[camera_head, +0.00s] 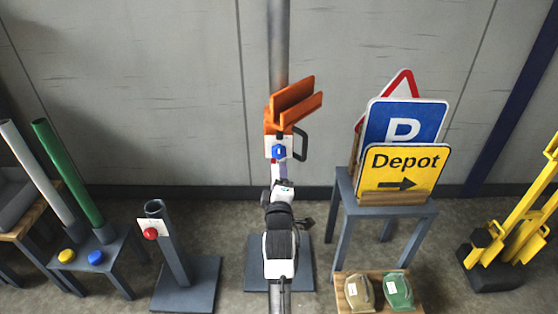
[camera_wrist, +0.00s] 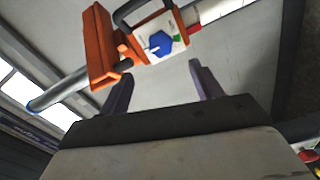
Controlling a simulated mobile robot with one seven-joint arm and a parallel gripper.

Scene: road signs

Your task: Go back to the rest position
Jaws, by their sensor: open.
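My gripper (camera_wrist: 162,76) is open and empty in the wrist view, its two dark fingers spread apart. In the head view my arm rises from the bottom middle, and my gripper (camera_head: 281,168) lies just below an orange clamp. The orange clamp (camera_head: 294,97) sits on an upright grey pole (camera_head: 278,50) and has a white plate with a blue knob and a dark handle. In the wrist view the orange clamp (camera_wrist: 101,48) and its blue knob (camera_wrist: 159,45) are beyond the fingertips, with no visible contact. My arm hides the pole's lower part.
Parking (camera_head: 407,119), yellow Depot (camera_head: 402,171) and triangular signs stand on a grey table (camera_head: 345,190) at right. Below it, a wooden board (camera_head: 378,308) holds two bags. A yellow stand (camera_head: 520,235) is far right. A short tube (camera_head: 170,240) and green tube (camera_head: 70,175) stand left.

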